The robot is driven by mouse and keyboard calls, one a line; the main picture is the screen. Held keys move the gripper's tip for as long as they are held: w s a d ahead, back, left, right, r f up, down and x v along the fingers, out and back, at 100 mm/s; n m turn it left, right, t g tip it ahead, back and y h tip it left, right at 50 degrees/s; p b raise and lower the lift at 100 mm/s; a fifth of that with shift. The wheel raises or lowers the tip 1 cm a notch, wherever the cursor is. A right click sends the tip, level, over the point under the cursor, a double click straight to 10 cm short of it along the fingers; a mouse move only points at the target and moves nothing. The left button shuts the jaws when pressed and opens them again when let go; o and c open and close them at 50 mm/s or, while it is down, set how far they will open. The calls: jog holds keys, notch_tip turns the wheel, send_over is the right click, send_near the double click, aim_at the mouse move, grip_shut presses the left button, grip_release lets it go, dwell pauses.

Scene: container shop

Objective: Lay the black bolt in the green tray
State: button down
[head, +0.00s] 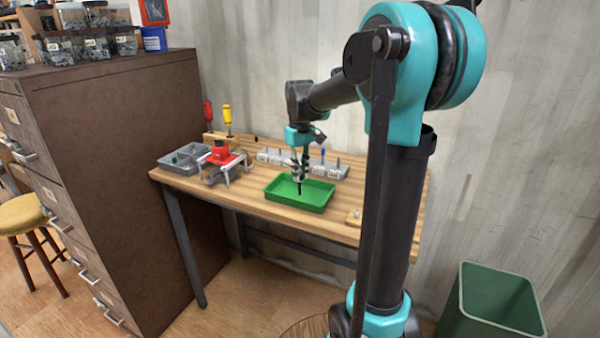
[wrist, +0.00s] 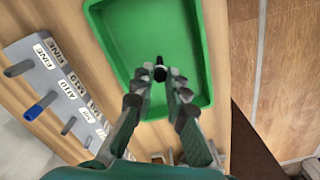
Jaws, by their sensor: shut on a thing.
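The green tray (head: 317,194) lies on the wooden workbench in the head view. It also fills the upper middle of the wrist view (wrist: 120,40). My gripper (head: 299,178) is over the tray and points down. In the wrist view my gripper (wrist: 160,77) is shut on the black bolt (wrist: 160,70), which shows between the fingertips with the tray floor behind it. In the head view the black bolt (head: 299,188) hangs upright below the fingers, inside the tray's outline. I cannot tell whether its lower end touches the tray floor.
A grey labelled rack (head: 330,168) with several pegs stands behind the tray. A red-topped device (head: 221,154) and a grey divided bin (head: 184,158) are to the left. A small wooden piece (head: 354,216) lies right of the tray. A brown cabinet (head: 130,180) stands left of the bench.

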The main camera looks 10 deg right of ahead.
jog(key=c, duration=1.5)
grip_release()
jog(key=shift+f, duration=0.1)
jog(key=shift+c, duration=0.2)
notch_tip(320, 180, up, 12)
